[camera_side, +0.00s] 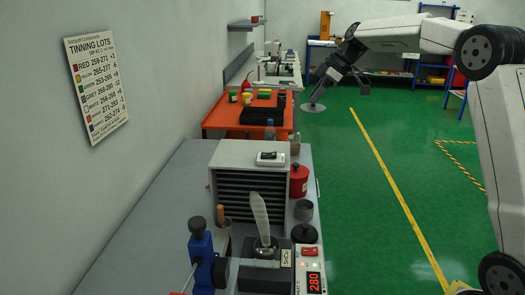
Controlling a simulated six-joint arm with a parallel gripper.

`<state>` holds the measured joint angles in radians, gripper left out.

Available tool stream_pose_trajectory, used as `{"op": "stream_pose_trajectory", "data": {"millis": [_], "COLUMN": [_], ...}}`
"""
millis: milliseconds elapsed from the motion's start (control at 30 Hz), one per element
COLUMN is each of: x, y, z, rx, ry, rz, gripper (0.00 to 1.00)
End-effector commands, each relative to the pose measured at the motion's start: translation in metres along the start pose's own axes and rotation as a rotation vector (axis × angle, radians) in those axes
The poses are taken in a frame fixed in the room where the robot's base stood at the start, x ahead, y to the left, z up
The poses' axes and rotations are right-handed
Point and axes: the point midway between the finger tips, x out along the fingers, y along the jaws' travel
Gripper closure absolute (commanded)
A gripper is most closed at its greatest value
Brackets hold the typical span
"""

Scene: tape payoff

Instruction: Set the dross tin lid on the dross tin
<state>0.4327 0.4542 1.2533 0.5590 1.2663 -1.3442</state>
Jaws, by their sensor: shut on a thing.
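My gripper (319,98) is in the upper middle of the side view, pointing down. It is shut on a flat grey disc, the dross tin lid (313,108), held roughly level. In the picture the lid is over the green floor, just right of the orange bench; its height is hard to tell. A small grey open-topped tin (304,211), which looks like the dross tin, stands upright near the right edge of the grey bench. The lid is well apart from it, farther back in the picture.
A red canister (299,181) stands behind the tin, and a black round pot (304,234) in front. A slatted grey cabinet (252,172) is to the left. A heater with a red 280 display (313,281) is at the front. Bottles stand farther back on the grey bench (158,215).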

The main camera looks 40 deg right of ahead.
Motion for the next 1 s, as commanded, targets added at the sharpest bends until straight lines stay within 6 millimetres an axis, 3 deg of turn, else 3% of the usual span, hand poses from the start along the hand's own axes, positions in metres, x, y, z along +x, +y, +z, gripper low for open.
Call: {"op": "stream_pose_trajectory", "data": {"millis": [167,500,700,1000], "x": [0.037,0.138,0.188,0.218], "y": [-0.001,-0.001,-0.001,0.0], "z": [0.024,0.089,0.12,0.139], "rx": [0.004,0.005,0.003,0.0], "ry": [-0.002,-0.002,-0.002,0.0], "rz": [-0.005,-0.005,-0.003,0.001], "gripper": [1.0,1.0,1.0,1.0]}}
